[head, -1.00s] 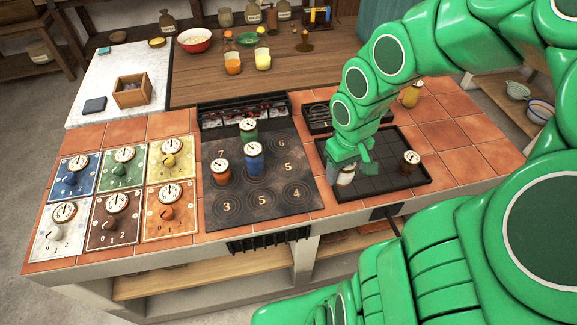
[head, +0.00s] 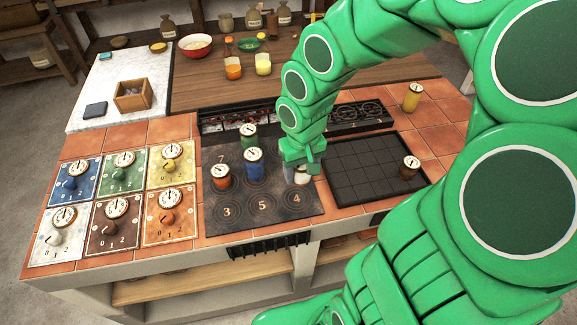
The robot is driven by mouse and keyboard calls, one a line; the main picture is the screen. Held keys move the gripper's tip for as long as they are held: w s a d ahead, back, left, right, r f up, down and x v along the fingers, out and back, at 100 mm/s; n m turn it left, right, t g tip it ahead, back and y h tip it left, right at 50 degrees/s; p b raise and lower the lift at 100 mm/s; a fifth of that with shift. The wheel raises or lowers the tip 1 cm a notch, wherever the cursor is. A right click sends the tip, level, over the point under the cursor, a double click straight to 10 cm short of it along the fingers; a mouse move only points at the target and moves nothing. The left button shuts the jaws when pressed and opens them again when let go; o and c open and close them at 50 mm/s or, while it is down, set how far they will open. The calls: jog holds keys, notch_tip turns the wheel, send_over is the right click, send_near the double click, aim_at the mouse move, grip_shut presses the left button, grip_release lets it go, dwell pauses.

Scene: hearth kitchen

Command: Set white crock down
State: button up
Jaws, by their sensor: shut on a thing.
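The white crock (head: 301,175) is in my gripper (head: 302,166), at the right edge of the dark numbered hob (head: 262,226), just above the spot marked 4.
A dark gridded tray (head: 365,185) lies to the right, with a brown crock (head: 409,168) at its right side. A yellow crock (head: 412,97) stands behind on the tiles. Coloured dial plates (head: 124,172) fill the left. Spots 3, 5 and 4 are clear in front.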

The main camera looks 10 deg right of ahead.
jog(key=w+f, duration=0.2)
jog(key=w, duration=0.1)
jog(key=w+f, duration=0.3)
jog(key=w, duration=0.1)
jog(key=w+f, duration=0.2)
jog(key=w, duration=0.1)
jog(key=shift+w+a+f, duration=0.1)
jog(key=shift+w+f, duration=0.25)
jog(key=shift+w, duration=0.05)
jog(key=shift+w+f, duration=0.85)
jog(key=shift+f, duration=1.55)
jog(key=shift+f, duration=0.15)
jog(key=o, duration=1.2)
jog(key=shift+o, duration=0.2)
